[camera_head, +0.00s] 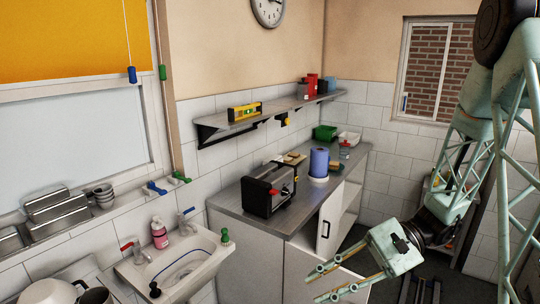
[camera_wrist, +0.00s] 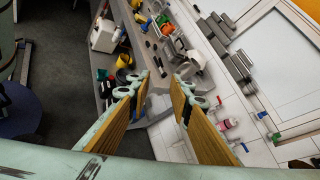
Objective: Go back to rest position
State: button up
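My gripper (camera_head: 318,284) is at the lower right of the head view, in front of the open cabinet and to the right of the sink. Its two fingers are apart, with nothing between them. In the wrist view my gripper (camera_wrist: 162,84) also shows open and empty, its yellowish finger pads facing each other. My pale green arm comes down from the upper right of the head view. The gripper touches nothing that I can see.
A steel counter (camera_head: 239,200) carries a toaster (camera_head: 268,190) and a blue roll (camera_head: 319,162). A cabinet door (camera_head: 330,218) stands open below. A sink (camera_head: 175,264) is at lower left, with a pink soap bottle (camera_head: 159,234). A wall shelf (camera_head: 270,113) hangs above.

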jog(key=s+d+r+n+t+h+b, duration=0.2)
jog(key=s+d+r+n+h, duration=0.1)
jog(key=s, duration=0.5)
jog(key=s+d+r+n+t+h+b, duration=0.2)
jog(key=s+d+r+h+b, duration=0.1)
jog(key=s, duration=0.5)
jog(key=s+d+r+n+t+h+b, duration=0.3)
jog(key=s+r+h, duration=0.2)
jog(key=s+h, duration=0.2)
jog(key=shift+s+r+n, duration=0.15)
jog(key=shift+s+n, duration=0.15)
jog(key=shift+s, duration=0.3)
dwell(1.0)
